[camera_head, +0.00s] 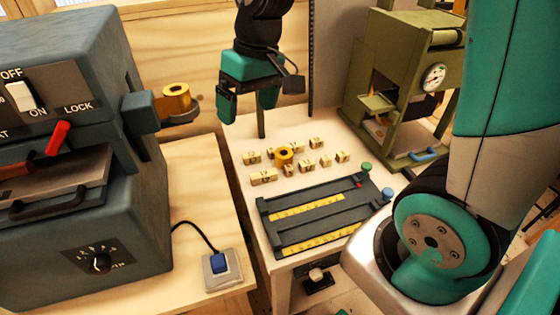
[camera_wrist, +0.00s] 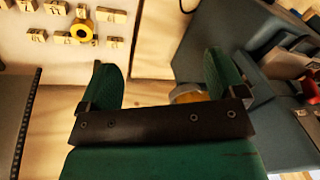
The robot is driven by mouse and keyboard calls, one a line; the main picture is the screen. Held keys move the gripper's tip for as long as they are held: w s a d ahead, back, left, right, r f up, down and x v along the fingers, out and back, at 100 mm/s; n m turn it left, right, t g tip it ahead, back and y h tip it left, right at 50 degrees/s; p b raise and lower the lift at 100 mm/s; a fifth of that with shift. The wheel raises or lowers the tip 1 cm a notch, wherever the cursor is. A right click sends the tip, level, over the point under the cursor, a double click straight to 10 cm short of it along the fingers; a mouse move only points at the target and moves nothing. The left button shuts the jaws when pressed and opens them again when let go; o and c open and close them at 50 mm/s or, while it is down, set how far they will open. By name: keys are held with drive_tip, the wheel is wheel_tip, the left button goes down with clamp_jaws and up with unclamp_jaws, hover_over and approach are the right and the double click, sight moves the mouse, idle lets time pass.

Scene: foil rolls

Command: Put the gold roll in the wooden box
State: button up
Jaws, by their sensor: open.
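One gold roll (camera_head: 176,92) sits on a small round holder at the right side of the blue-grey machine. My gripper (camera_head: 247,105) is open and empty, above the back of the pale table, right of the holder. In the wrist view its green fingers (camera_wrist: 163,80) stand wide apart. I cannot make out a wooden box.
The blue-grey machine (camera_head: 75,210) fills the left. Numbered blocks (camera_head: 263,177) and a dark ruled jig (camera_head: 315,215) lie on the pale table. An olive press (camera_head: 395,75) stands at the back right. A blue switch (camera_head: 219,264) sits at the left table's edge.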

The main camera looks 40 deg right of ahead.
drive_tip(key=w+d+f+m+h+b, duration=0.1)
drive_tip(key=w+d+f+m, duration=0.2)
drive_tip(key=w+d+f, duration=0.5)
drive_tip(key=m+h, duration=0.1)
drive_tip(key=m, duration=0.1)
hover_over(283, 151)
wheel_tip(283, 151, down, 4)
drive_tip(key=shift+g, duration=0.4)
wheel_tip(283, 151, down, 12)
drive_tip(key=shift+s+p, duration=0.1)
drive_tip(key=shift+p, duration=0.8)
drive_tip(key=shift+f+p, duration=1.05)
drive_tip(key=shift+f, duration=1.9)
drive_tip(key=shift+c, duration=0.4)
drive_tip(key=c, duration=1.1)
drive_tip(key=shift+o, duration=0.2)
